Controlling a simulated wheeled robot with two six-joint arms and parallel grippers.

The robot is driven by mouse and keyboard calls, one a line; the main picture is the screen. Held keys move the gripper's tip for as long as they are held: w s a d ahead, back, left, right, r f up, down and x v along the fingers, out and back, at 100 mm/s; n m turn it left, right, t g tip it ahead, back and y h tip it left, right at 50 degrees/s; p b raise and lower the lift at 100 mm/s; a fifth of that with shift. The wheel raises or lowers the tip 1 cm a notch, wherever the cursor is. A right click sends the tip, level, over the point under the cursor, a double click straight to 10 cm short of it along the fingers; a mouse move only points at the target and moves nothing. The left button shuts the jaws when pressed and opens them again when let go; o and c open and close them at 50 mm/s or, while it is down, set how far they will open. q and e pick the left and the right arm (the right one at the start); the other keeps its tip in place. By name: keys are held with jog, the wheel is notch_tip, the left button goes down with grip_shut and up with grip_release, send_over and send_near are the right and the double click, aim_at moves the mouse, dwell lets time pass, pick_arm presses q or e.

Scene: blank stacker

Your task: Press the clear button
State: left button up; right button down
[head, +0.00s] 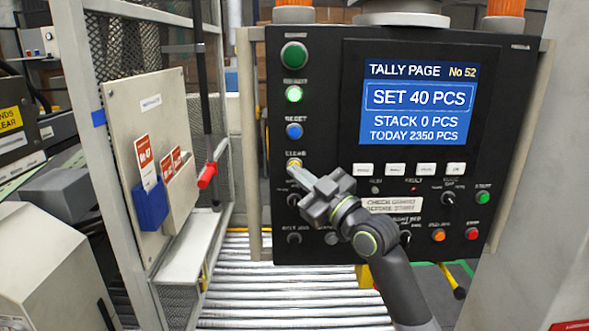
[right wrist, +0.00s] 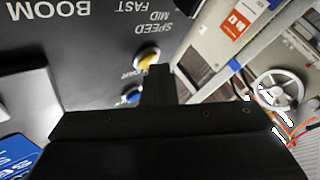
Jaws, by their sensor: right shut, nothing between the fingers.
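The clear button (head: 294,161) is a yellow round button in the left column of the dark control panel (head: 330,60), under the label CLEAR. My right gripper (head: 292,171) is shut and empty, with its fingertips at the lower edge of the yellow button in the head view. In the right wrist view the yellow button (right wrist: 148,58) shows just beside the tip of my shut fingers (right wrist: 158,70). I cannot tell whether they touch. The screen (head: 417,103) reads SET 40 PCS, STACK 0 PCS, TODAY 2350 PCS. My left gripper is not in view.
A blue reset button (head: 294,131) sits just above the yellow one, with a lit green button (head: 294,94) and a larger green button (head: 294,55) higher up. Dark knobs lie below. A mesh guard frame (head: 140,75) stands left, and rollers (head: 290,290) run below the panel.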

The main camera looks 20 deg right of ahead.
jog(key=shift+s, duration=0.1)
jog(key=shift+s+a+p, duration=0.25)
jog(key=shift+s+p, duration=0.05)
jog(key=shift+s, duration=0.4)
jog(key=s, duration=0.2)
jog(key=s+a+p, duration=0.1)
jog(key=s, duration=0.1)
jog(key=shift+s+a, duration=0.2)
jog(key=shift+s, duration=0.2)
jog(key=shift+f, duration=0.1)
dwell(0.4)
